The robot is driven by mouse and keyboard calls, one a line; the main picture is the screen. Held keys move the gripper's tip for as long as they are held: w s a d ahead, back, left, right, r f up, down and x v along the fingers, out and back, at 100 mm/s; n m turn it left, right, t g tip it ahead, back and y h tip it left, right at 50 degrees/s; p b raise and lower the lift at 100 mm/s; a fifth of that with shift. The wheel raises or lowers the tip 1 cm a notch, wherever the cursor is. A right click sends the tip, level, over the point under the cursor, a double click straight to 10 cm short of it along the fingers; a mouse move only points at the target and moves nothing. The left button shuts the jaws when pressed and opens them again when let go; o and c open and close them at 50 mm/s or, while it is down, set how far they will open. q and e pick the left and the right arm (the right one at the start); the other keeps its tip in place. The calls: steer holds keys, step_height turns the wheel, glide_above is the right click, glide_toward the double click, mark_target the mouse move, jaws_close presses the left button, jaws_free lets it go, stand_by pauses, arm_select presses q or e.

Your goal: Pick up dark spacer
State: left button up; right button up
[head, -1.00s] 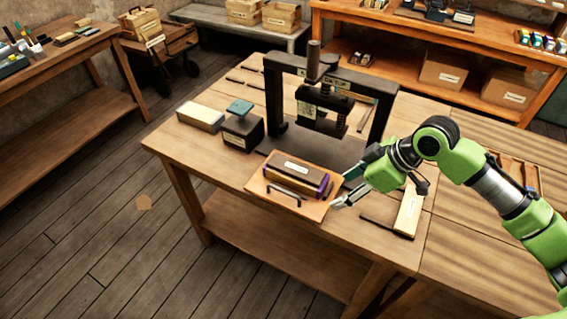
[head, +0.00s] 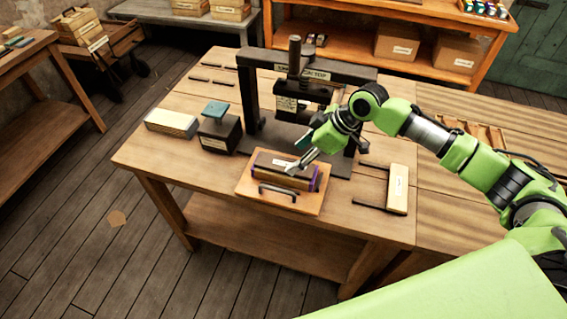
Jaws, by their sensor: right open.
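A dark brown block (head: 268,163) with a pale label lies on a purple-edged piece on a wooden board (head: 247,189) near the table's front edge. It looks like the dark spacer, but I cannot read its label. My right gripper (head: 296,168) is open above the right part of this block, with its fingers pointing down-left. The fingers cover part of the block's top and label. I cannot tell whether they touch it. My left gripper is not in view.
The black press frame (head: 254,105) stands just behind the board. A dark block with a teal top (head: 216,109) and a pale block (head: 171,123) are to the left. A cream block (head: 397,190) lies to the right. Thin dark bars (head: 207,80) lie at the back left.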

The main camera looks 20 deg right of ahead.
mark_target(286, 164)
steer(key=shift+w+a+f+p, duration=0.3)
steer(key=shift+f+p, duration=0.3)
steer(key=shift+p, duration=0.1)
steer(key=p+x, duration=0.1)
steer(key=x, duration=0.2)
steer(key=shift+w+f, duration=0.1)
steer(key=shift+w, duration=0.05)
steer(key=shift+f, duration=0.2)
steer(key=c, duration=1)
steer(key=shift+c, duration=1.2)
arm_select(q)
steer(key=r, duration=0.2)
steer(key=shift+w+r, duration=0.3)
